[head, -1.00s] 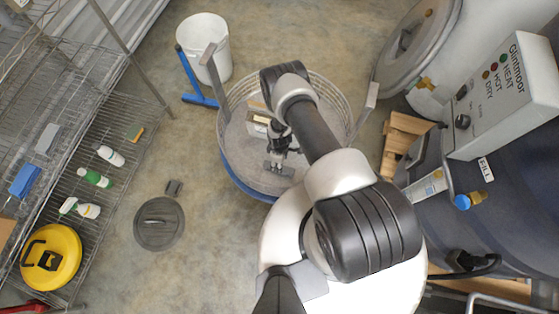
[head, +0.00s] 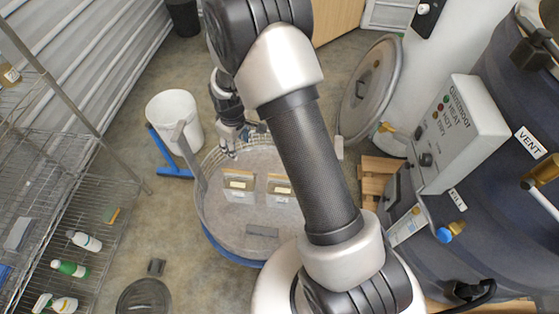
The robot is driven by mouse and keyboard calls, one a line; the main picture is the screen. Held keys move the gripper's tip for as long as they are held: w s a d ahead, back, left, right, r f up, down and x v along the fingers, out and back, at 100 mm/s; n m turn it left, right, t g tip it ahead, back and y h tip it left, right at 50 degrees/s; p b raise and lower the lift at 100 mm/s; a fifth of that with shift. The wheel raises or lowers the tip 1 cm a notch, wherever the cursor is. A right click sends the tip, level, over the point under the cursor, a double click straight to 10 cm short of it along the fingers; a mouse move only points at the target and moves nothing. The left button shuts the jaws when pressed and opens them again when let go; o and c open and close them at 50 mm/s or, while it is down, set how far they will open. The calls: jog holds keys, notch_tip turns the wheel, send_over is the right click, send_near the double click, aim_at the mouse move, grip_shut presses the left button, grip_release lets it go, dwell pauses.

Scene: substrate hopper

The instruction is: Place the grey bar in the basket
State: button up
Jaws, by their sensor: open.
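The grey bar (head: 262,231) lies flat inside the round basket (head: 205,208), on its grey floor near the front. The basket has a wire wall and a blue lower edge, and my arm hides part of its right side. My gripper (head: 232,150) is open and empty, up near the basket's far left rim. It is apart from the bar, which lies well in front of it.
Two labelled blocks (head: 238,185) (head: 280,188) lie in the basket behind the bar. A white bucket (head: 175,115) and blue-footed stand are at left. Wire shelving (head: 85,190) with bottles and a grey block (head: 18,235) is far left. A control box and dark tank stand at right.

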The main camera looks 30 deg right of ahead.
jog(key=s+r+m+t, duration=0.15)
jog(key=s+r, duration=0.35)
jog(key=r, duration=0.6)
jog(key=s+r+m, duration=0.2)
jog(key=s+r, duration=0.4)
jog(key=r, duration=0.6)
jog(key=s+r+m+t, duration=0.1)
jog(key=s+r+m, duration=0.2)
jog(key=s, duration=1.5)
notch_tip(320, 180, up, 3)
jog(key=shift+a+r, duration=0.15)
jog(key=shift+r, duration=0.05)
